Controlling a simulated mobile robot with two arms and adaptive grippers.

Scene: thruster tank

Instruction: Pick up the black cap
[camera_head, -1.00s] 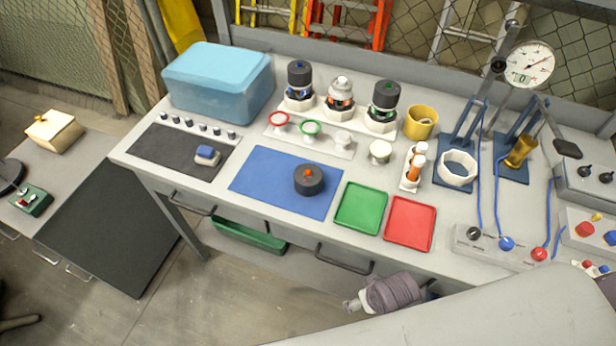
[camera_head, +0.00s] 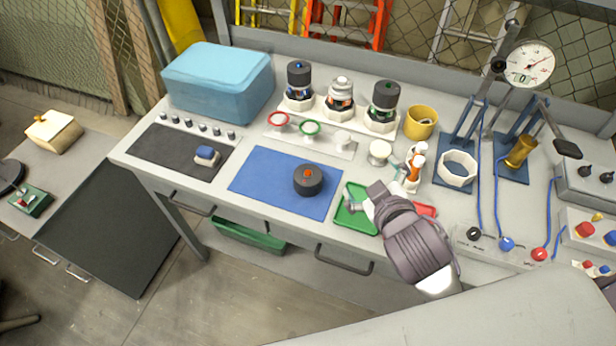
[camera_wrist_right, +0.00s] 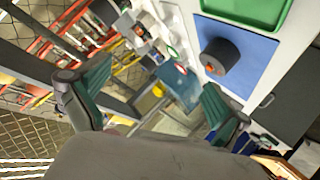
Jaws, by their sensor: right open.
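A round black cap (camera_head: 308,181) with an orange-red centre sits on the blue mat (camera_head: 262,190). It also shows in the right wrist view (camera_wrist_right: 219,58), toward the upper right, on the blue surface. My right gripper (camera_head: 368,198) is over the green tray, to the right of the cap and apart from it. In the right wrist view its two green-padded fingers (camera_wrist_right: 153,85) are spread wide with nothing held between them. My left gripper does not show.
The green tray (camera_head: 350,222) and red tray (camera_head: 427,210) are partly hidden by my right arm. Behind stand three thruster units, two with black tops (camera_head: 299,73) (camera_head: 385,95). A blue bin (camera_head: 218,85) stands back left. The blue mat around the cap is clear.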

